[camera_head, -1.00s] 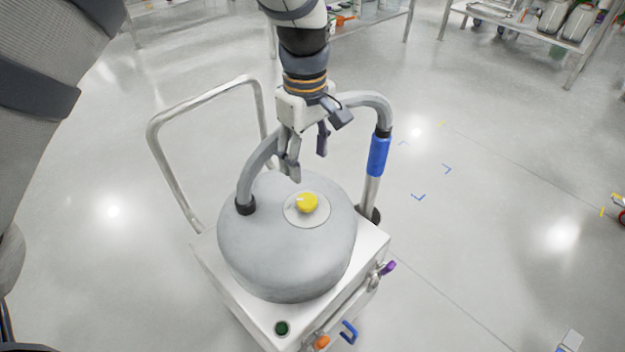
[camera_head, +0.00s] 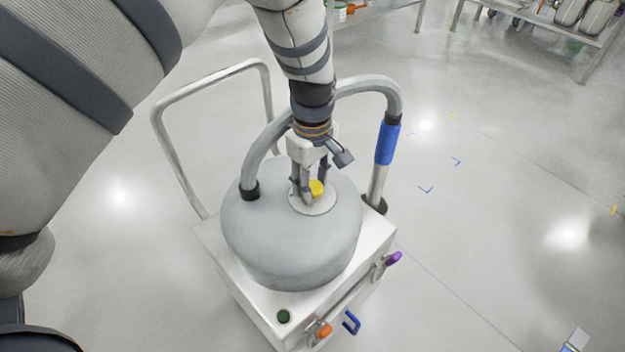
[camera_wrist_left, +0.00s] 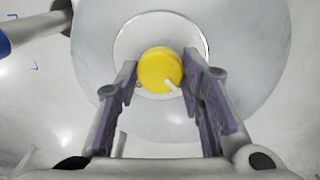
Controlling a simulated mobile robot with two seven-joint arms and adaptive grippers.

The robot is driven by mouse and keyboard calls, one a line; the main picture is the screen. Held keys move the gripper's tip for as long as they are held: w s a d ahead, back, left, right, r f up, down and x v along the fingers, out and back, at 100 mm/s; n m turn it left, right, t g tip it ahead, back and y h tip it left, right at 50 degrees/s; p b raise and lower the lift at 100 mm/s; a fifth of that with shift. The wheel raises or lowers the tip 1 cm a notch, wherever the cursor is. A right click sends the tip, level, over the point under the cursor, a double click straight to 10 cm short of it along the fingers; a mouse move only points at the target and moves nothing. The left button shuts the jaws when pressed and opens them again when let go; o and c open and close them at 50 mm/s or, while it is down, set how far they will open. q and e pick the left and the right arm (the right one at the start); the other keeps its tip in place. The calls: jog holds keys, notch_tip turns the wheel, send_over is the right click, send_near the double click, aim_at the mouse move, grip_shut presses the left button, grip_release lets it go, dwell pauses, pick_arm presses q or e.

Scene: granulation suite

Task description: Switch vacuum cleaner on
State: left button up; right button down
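The vacuum cleaner has a grey domed top (camera_head: 285,250) on a white square base (camera_head: 238,289). A yellow knob (camera_head: 317,188) sits on a pale round plate on the dome. In the left wrist view the yellow knob (camera_wrist_left: 160,69) shows a white pointer mark toward its lower right. My left gripper (camera_head: 310,196) points down at the knob. In the left wrist view the left gripper (camera_wrist_left: 163,75) is open, its two purple-padded fingers on either side of the knob; I cannot tell whether they touch it. My right gripper is not in view.
A grey hose (camera_head: 345,84) with a blue sleeve (camera_head: 387,143) arches behind the dome. A metal push handle (camera_head: 165,128) rises at the left. A green button (camera_head: 284,316) and coloured levers are at the front. Open floor surrounds the cleaner.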

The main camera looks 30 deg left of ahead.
pick_arm(q)
jog(key=shift+m, duration=0.4)
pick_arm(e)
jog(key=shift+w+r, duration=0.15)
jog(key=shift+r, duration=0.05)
pick_arm(q)
jog(key=m+p, duration=0.1)
jog(key=m, duration=0.2)
jog(key=shift+r, duration=0.1)
jog(key=m+p, duration=0.1)
jog(key=m, duration=0.3)
jog(key=shift+m, duration=0.3)
jog(key=m+p, duration=0.1)
jog(key=m, duration=0.3)
jog(key=shift+m, duration=0.3)
jog(key=m, duration=0.4)
jog(key=shift+m, duration=0.3)
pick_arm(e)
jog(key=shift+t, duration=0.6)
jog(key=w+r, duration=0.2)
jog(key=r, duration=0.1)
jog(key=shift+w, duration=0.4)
pick_arm(q)
jog(key=shift+f+m, duration=0.2)
jog(key=shift+m, duration=0.1)
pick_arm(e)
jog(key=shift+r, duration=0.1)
pick_arm(q)
jog(key=o, duration=1.1)
jog(key=shift+o, duration=0.2)
